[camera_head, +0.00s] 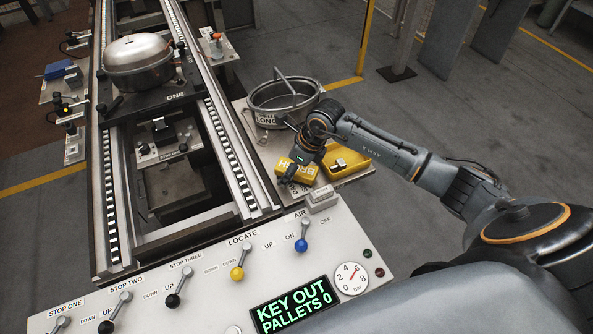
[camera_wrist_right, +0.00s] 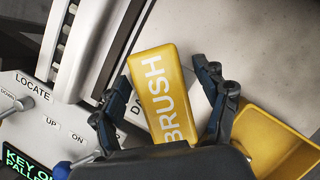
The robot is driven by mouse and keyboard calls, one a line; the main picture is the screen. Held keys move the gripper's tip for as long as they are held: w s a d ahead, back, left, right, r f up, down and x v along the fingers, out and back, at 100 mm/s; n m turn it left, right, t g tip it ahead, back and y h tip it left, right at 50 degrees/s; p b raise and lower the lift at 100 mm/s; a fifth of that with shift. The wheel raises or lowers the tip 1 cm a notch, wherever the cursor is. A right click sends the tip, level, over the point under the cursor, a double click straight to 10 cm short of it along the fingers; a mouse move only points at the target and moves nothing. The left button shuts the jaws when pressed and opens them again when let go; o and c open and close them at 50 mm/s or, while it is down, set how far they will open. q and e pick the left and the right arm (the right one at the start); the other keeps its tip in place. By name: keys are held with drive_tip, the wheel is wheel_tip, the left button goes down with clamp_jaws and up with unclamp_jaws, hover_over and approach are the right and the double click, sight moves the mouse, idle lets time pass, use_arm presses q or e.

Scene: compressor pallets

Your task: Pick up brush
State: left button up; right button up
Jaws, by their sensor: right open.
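The brush is a yellow block labelled BRUSH (camera_wrist_right: 160,90), seen in the right wrist view between my right gripper's two fingers (camera_wrist_right: 166,98). The fingers are spread on either side of it, with a gap visible at the right. In the head view the brush (camera_head: 286,167) lies on the side shelf, partly covered by my right gripper (camera_head: 297,166). Whether the fingers touch it cannot be told. My left gripper is not in view.
A yellow tray (camera_head: 347,166) stands right of the brush, and a round metal pot (camera_head: 283,98) with a handle behind it. The control panel (camera_head: 215,270) with levers is in front. The conveyor (camera_head: 236,165) runs along the left, carrying a domed compressor (camera_head: 138,60).

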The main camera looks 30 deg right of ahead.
drive_tip(key=c, duration=1.4)
drive_tip(key=shift+c, duration=0.2)
drive_tip(key=shift+r, duration=0.15)
drive_tip(key=shift+w+r+b, duration=0.1)
drive_tip(key=shift+r+b, duration=0.35)
drive_tip(key=shift+r, duration=0.2)
drive_tip(key=s+a+r+b, duration=0.3)
drive_tip(key=s+a+r, duration=0.2)
drive_tip(key=s+r, duration=0.6)
drive_tip(key=shift+s+r+b, duration=0.25)
drive_tip(key=shift+s+b, duration=0.05)
drive_tip(key=shift+s, duration=0.75)
drive_tip(key=shift+a, duration=0.1)
